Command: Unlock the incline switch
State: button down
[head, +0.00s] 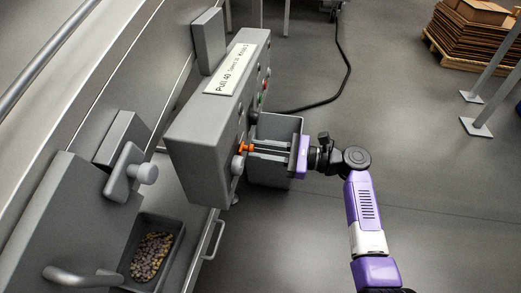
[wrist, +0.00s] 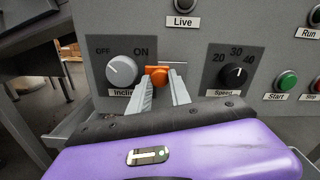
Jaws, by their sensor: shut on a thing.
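The incline switch (wrist: 122,71) is a round pale grey knob on the grey control panel, with OFF at its upper left and ON at its upper right. Its label below is partly covered by my gripper's finger. An orange lock piece (wrist: 158,73) sits just right of the knob, and it also shows in the head view (head: 243,147). My gripper (wrist: 161,80) is shut on the orange piece, with one finger on each side of it. In the head view my gripper (head: 252,149) reaches the panel's face from the right.
A black speed knob (wrist: 233,75) is right of the fingers, with a green Start button (wrist: 287,81) farther right. The control box (head: 200,150) stands beside the machine. A tray of candies (head: 176,235) is lower left.

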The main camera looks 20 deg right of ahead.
jog(key=shift+w+d, duration=0.95)
jog(key=shift+w, duration=0.25)
jog(key=c, duration=1.2)
grip_release()
jog(key=shift+d, duration=0.1)
jog(key=p, duration=0.1)
send_near(242, 140)
jog(key=v, duration=0.3)
jog(key=shift+s+d+f, duration=0.1)
jog(key=shift+d+f, duration=0.05)
jog(key=shift+d, duration=0.2)
